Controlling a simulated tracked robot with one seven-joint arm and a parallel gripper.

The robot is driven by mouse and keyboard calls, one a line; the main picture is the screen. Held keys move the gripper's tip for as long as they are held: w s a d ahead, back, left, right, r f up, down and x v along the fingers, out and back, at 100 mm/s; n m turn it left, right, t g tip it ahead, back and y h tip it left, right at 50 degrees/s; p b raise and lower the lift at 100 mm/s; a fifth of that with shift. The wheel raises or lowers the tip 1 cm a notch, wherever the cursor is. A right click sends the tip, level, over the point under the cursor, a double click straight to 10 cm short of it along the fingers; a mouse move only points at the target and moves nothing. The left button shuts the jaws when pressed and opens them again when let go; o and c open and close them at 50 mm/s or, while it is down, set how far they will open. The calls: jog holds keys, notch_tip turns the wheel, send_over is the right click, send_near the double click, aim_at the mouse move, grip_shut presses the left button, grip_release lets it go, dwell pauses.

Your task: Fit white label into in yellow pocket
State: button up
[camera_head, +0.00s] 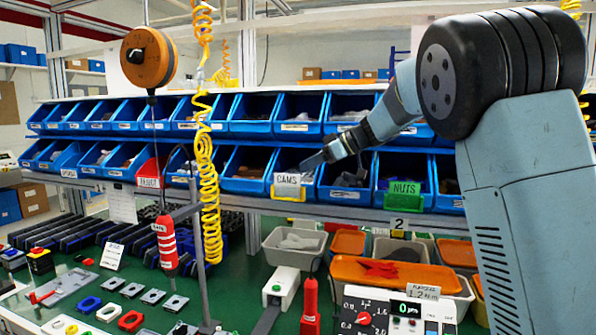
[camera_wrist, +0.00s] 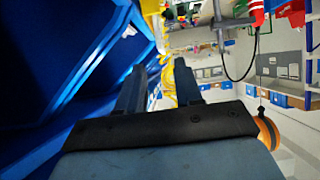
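The white label marked CAMS (camera_head: 287,180) is at the front of a blue bin in the lower row. The yellow pocket (camera_head: 289,195) shows as a yellow edge along the label's bottom. The label appears to sit in the pocket; how deep cannot be told. My gripper (camera_head: 318,160) is up and right of the label, in front of the bins, apart from it in the picture. In the wrist view my gripper (camera_wrist: 159,78) has its two fingers apart with nothing seen between them. Neither label nor pocket can be made out clearly in the wrist view.
Blue bins (camera_head: 300,114) fill two shelf rows around my gripper. A green NUTS label (camera_head: 403,195) is on a bin to the right. A yellow coiled hose (camera_head: 208,180) hangs to the left. Grey and orange trays (camera_head: 395,273) stand below on the bench.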

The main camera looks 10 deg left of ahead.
jog(key=d+r+m+t+h, duration=0.1)
jog(key=d+r+m+t, duration=0.2)
jog(key=d+r+t, duration=0.55)
jog(key=d+r+m+t, duration=0.4)
jog(key=d+r, duration=0.2)
jog(key=d, duration=0.5)
jog(key=s+d+f+m+t+h, duration=0.1)
jog(key=s+d+m+h, duration=0.3)
jog(key=d, duration=0.3)
jog(key=s+d+f+m+t+h, duration=0.1)
jog(key=s+d+f+m+h, duration=0.15)
jog(key=s+d+h, duration=0.35)
jog(key=s+d+f+m+g+h, duration=0.1)
jog(key=s+d+f+m+g, duration=0.15)
jog(key=s+f, duration=0.4)
jog(key=s+d+f+m+g+h, duration=0.1)
jog(key=s+d+f+g+h, duration=0.15)
jog(key=s+f, duration=0.35)
jog(key=s+a+f+g+y, duration=0.1)
jog(key=s+f, duration=0.3)
jog(key=s, duration=0.4)
jog(key=s+a+f+g+y, duration=0.1)
jog(key=s+a+f+g, duration=0.2)
jog(key=s, duration=0.5)
jog(key=shift+s+a+f+n+g, duration=0.15)
jog(key=shift+a+f+n+g, duration=0.2)
jog(key=shift+f+g, duration=0.5)
